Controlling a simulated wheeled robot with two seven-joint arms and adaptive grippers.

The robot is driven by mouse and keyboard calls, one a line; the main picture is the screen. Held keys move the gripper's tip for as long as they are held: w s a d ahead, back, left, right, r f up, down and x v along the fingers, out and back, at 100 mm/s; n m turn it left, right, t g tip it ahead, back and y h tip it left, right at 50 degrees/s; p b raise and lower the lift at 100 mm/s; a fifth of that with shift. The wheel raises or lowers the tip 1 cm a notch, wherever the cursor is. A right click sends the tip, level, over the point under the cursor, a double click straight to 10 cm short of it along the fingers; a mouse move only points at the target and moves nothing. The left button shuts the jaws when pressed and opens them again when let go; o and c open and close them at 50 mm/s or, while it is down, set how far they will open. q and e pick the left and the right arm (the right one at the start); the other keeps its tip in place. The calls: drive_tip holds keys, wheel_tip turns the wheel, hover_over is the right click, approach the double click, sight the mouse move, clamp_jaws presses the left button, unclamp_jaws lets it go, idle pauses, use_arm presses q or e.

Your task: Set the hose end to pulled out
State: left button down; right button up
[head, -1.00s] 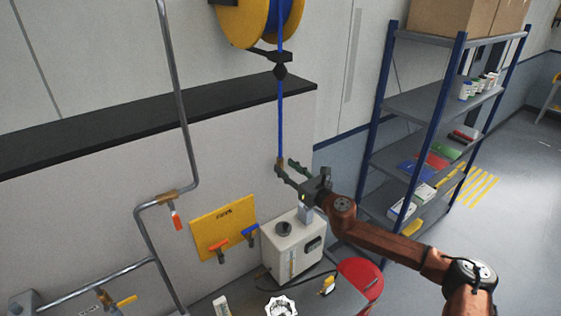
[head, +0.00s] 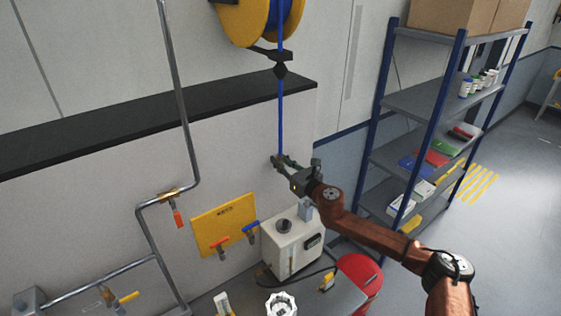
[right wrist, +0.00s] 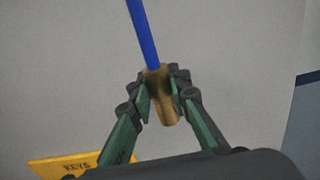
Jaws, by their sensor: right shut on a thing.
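The blue hose (head: 280,115) hangs straight down from the yellow and blue reel (head: 262,18) at the top of the head view. It passes a black stop (head: 281,71) under the reel's guide. In the right wrist view the hose (right wrist: 143,38) runs into a brass hose end (right wrist: 160,92). My right gripper (head: 279,162) is at the bottom of the hose in front of the wall. Its fingers (right wrist: 162,98) are shut around the brass end, which the gripper mostly hides in the head view. My left gripper is not in view.
A white machine (head: 291,248) stands below my right gripper. A yellow board (head: 224,227) with red and blue handled items is at its left. Grey pipes (head: 176,90) with valves run down the wall. A blue shelf rack (head: 425,100) stands right. A red stool (head: 362,275) is low right.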

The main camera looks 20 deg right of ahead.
clamp_jaws()
wheel_tip(320, 180, down, 13)
drive_tip(key=b, duration=0.8)
drive_tip(key=shift+r, duration=0.2)
drive_tip(key=shift+o, duration=1.9)
unclamp_jaws()
drive_tip(key=shift+f, duration=0.1)
drive_tip(key=o, duration=0.3)
drive_tip(key=shift+r, duration=0.2)
